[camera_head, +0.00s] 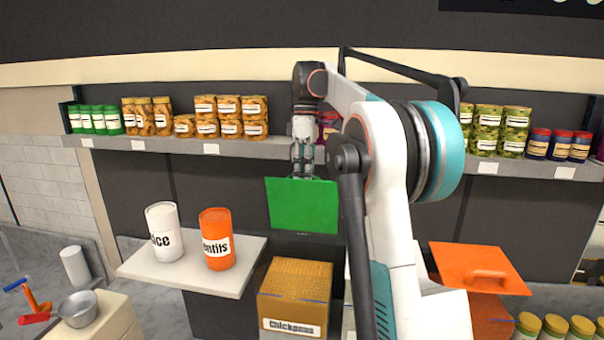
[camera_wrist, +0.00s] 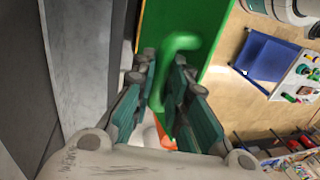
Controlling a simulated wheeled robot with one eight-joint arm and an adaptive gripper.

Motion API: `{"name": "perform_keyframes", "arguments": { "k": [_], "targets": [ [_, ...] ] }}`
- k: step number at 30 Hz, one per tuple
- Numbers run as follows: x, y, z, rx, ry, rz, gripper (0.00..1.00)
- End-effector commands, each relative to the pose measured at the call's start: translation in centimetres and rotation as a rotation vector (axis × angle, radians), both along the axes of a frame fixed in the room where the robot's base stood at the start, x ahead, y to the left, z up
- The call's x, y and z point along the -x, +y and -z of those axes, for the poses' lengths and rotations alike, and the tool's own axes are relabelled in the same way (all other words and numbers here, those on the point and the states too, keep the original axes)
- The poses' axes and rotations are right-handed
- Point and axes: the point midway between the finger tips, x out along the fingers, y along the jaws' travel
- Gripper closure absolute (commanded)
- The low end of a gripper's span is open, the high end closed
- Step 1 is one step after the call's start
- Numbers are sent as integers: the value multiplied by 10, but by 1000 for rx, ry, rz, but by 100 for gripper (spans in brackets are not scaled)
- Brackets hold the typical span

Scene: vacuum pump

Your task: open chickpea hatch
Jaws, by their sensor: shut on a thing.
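The chickpea box (camera_head: 291,318), labelled "Chickpeas", stands at the lower middle of the head view. Its top is uncovered and shows a grainy yellow-brown fill. The green hatch panel (camera_head: 302,205) is raised above and behind the box's top, standing steeply with its broad face toward the head camera. My gripper (camera_head: 303,168) is at its upper edge. In the wrist view, my gripper (camera_wrist: 162,72) has its fingers on both sides of the green handle (camera_wrist: 178,46) and is shut on it. Any hinge between panel and box cannot be made out.
A white shelf (camera_head: 135,262) at left holds a rice can (camera_head: 164,245) and a lentils can (camera_head: 217,252). An orange lid (camera_head: 478,268) lies over an orange box at right. A long shelf (camera_head: 245,148) with jars runs behind my arm.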

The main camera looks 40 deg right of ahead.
Motion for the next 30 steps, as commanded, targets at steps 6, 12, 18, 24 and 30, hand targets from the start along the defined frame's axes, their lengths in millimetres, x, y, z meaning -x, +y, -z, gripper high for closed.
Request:
{"name": "perform_keyframes", "arguments": {
  "k": [6, 12, 18, 24, 30],
  "targets": [
    [-9, -10, 3, -52, 53, 0, 100],
    [-13, -14, 5, -81, 81, -1, 100],
    [-15, -15, 6, -90, 90, -1, 100],
    [-15, -15, 6, -91, 90, -1, 100],
    [-15, -15, 6, -91, 90, -1, 75]
  ]
}}
